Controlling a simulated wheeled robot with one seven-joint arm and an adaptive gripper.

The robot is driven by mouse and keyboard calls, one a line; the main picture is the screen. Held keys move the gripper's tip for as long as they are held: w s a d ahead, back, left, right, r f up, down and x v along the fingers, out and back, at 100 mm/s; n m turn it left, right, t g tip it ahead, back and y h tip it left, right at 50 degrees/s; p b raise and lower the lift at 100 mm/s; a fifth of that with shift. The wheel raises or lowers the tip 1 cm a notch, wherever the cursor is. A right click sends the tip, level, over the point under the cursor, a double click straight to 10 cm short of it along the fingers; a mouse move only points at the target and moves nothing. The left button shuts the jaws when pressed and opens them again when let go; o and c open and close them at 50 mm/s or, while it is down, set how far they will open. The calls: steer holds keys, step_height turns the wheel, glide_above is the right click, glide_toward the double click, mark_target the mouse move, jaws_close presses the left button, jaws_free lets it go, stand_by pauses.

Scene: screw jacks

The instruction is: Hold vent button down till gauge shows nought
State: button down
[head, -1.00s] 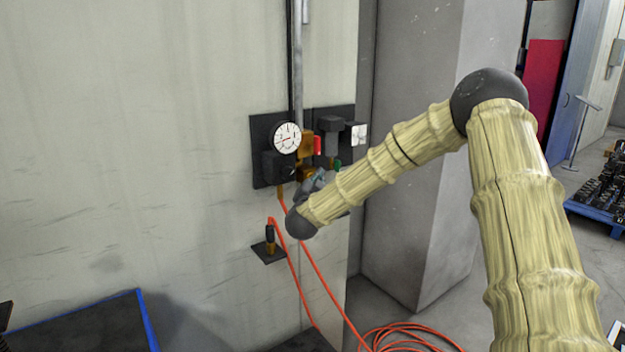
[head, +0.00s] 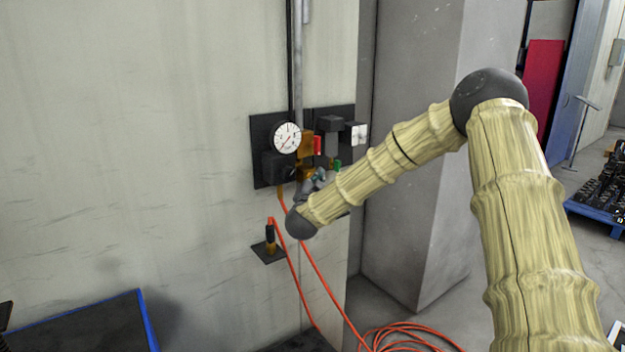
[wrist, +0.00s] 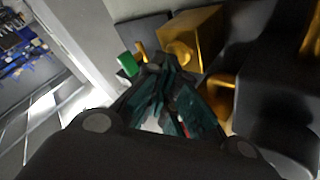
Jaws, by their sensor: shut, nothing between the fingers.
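The round white gauge (head: 286,138) is on a dark panel on the wall; its red needle slants down to the lower left, and its figures are too small to read. My gripper (head: 320,176) is shut and empty below the brass valve block (head: 305,145), partly hidden by my arm. In the wrist view my closed fingertips (wrist: 155,66) point at the fittings, close to the brass block (wrist: 190,45). I cannot make out the vent button or whether the tips touch it.
A red part (head: 317,145) and a green part (head: 337,165) are on the fittings beside the gauge. An orange hose (head: 313,262) hangs below and coils on the floor. A grey pillar (head: 415,150) stands to the right.

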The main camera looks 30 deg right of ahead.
steer(key=shift+s, duration=0.95)
steer(key=shift+s+d, duration=0.15)
steer(key=shift+s, duration=1.1)
steer(key=shift+s+d, duration=0.1)
steer(key=shift+s, duration=1.15)
steer(key=shift+f, duration=0.1)
